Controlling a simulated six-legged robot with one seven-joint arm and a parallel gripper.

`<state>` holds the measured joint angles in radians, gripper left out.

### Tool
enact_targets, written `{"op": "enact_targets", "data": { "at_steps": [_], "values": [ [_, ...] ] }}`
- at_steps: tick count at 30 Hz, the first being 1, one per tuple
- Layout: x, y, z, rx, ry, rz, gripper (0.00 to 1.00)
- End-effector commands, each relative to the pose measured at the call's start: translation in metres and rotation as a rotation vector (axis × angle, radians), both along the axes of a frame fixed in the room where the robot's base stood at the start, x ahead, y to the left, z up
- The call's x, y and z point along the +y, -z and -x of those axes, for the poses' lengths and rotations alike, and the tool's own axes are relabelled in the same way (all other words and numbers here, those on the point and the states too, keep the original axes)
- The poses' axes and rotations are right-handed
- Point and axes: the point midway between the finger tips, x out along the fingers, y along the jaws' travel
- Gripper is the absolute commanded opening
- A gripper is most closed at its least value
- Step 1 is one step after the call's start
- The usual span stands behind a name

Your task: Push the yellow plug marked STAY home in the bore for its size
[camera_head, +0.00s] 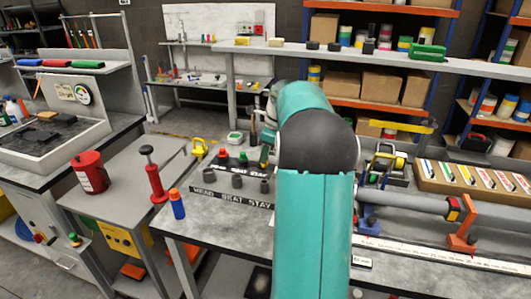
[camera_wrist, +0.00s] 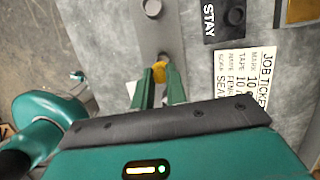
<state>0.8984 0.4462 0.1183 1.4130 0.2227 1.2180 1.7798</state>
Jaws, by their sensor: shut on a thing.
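My gripper (camera_wrist: 160,80) is shut on the yellow plug (camera_wrist: 159,72), of which only a small part shows between the fingertips in the wrist view. The fingertips are over a grey strip with a dark round spot (camera_wrist: 152,8) farther along it. I cannot tell whether the plug is in a bore. A black plate marked STAY (camera_wrist: 209,20) lies to the right of the strip. In the head view my arm hides much of the gripper.
A job ticket (camera_wrist: 242,80) lies right of the fingers. A blue bottle with an orange cap (camera_head: 177,205) stands at the bench's left edge. A red pump-like tool (camera_head: 154,178) and red can (camera_head: 90,172) stand farther left. A grey tube (camera_head: 410,204) lies in clamps at right.

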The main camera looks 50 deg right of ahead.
Motion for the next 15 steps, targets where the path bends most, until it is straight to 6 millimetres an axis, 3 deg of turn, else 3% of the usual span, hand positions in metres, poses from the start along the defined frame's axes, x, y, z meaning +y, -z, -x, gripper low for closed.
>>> {"op": "enact_targets", "data": {
  "at_steps": [15],
  "values": [
    [0.000,0.040,-0.001,0.001,-0.002,-0.001,0.00]
  ]
}}
